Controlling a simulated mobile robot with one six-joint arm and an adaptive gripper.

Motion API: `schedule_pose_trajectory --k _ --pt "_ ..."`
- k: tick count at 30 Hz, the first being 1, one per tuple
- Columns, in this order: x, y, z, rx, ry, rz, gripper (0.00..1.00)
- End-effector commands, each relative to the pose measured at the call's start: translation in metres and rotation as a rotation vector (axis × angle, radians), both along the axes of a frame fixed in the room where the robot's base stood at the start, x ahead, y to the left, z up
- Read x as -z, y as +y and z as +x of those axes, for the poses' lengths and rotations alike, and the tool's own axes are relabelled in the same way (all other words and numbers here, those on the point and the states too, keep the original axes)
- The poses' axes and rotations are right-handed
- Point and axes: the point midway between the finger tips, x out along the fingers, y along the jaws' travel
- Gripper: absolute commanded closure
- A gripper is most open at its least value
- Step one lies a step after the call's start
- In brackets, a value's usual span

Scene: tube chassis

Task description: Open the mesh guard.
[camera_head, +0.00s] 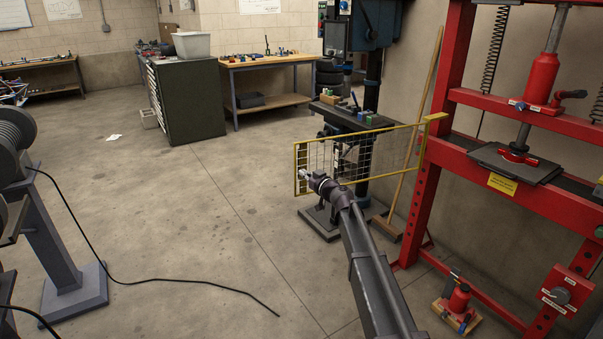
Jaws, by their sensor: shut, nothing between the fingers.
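The mesh guard (357,158) is a yellow frame with wire mesh. It joins the left post of the red press (437,130) at its right end and stands out to the left, away from the press opening. My gripper (304,174) is shut and empty at the guard's far left end, close to the yellow end upright. I cannot tell whether it touches the frame. My arm comes up from the bottom of the picture and overlaps the lower left edge of the guard.
A drill press (350,120) stands behind the guard, and a broom (412,140) leans on the wall. A black cable (150,279) lies at left near a reel (12,143). The middle floor is open.

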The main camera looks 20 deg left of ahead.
Motion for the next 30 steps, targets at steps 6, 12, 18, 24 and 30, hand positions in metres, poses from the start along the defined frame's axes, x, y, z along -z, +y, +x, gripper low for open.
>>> schedule_pose_trajectory --k 6,12,18,24,30 --pt "0.000 -0.026 -0.028 0.001 0.000 0.000 1.00" --pt "0.000 -0.049 -0.053 0.002 0.000 0.000 1.00" --pt "0.000 -0.066 -0.073 0.001 0.000 0.000 1.00" --pt "0.000 -0.075 -0.081 0.001 0.000 0.000 1.00" --pt "0.000 -0.076 -0.082 0.001 0.000 0.000 1.00"
